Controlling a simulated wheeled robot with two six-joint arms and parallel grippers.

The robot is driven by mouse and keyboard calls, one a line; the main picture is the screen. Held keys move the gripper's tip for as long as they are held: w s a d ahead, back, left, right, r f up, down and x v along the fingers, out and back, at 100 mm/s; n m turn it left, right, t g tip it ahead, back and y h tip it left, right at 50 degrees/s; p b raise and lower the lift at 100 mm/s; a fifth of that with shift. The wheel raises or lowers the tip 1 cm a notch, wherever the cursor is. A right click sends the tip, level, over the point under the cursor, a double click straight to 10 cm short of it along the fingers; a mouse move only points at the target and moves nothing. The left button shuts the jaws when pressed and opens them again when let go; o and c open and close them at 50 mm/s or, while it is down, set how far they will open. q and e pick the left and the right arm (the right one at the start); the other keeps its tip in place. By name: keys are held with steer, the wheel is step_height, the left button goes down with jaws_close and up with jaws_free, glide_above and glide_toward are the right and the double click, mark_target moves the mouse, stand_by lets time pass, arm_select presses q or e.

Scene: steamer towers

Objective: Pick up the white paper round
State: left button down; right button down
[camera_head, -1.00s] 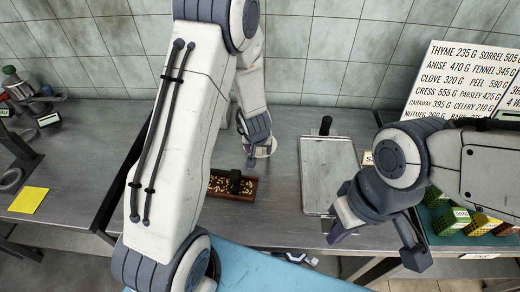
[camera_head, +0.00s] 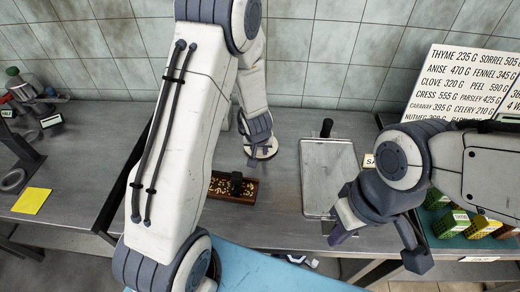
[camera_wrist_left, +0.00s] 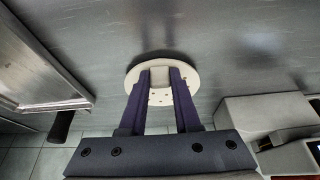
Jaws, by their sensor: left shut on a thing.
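The white paper round (camera_head: 267,150) is a flat pale disc near the back of the metal counter, partly hidden by my left gripper (camera_head: 254,157). In the left wrist view the round (camera_wrist_left: 189,78) shows several small holes and a pale raised block in its middle. My left gripper (camera_wrist_left: 160,76) is shut on the round at that block, one purple finger on each side. I cannot tell how far the round is off the counter. My right gripper (camera_head: 337,238) hangs at the counter's front edge, away from the round; its finger gap is not clear.
A metal tray (camera_head: 328,180) with a dark handle lies right of the round. A brown wooden box (camera_head: 232,197) with small pieces sits in front. A lettered board (camera_head: 470,80) and green and yellow baskets (camera_head: 484,225) are at right. A yellow note (camera_head: 31,201) lies left.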

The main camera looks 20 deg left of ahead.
arm_select(q)
steer(key=r+p, duration=0.2)
steer(key=r, duration=0.1)
steer(key=r+p, duration=0.1)
steer(key=shift+s+d+r, duration=0.15)
steer(key=shift+s+d, duration=0.05)
steer(key=shift+d, duration=0.2)
steer(key=s+d+r+p, duration=0.5)
steer(key=d, duration=0.4)
steer(key=shift+d+r, duration=0.3)
steer(key=shift+r, duration=0.05)
steer(key=c, duration=1.4)
jaws_free()
jaws_close()
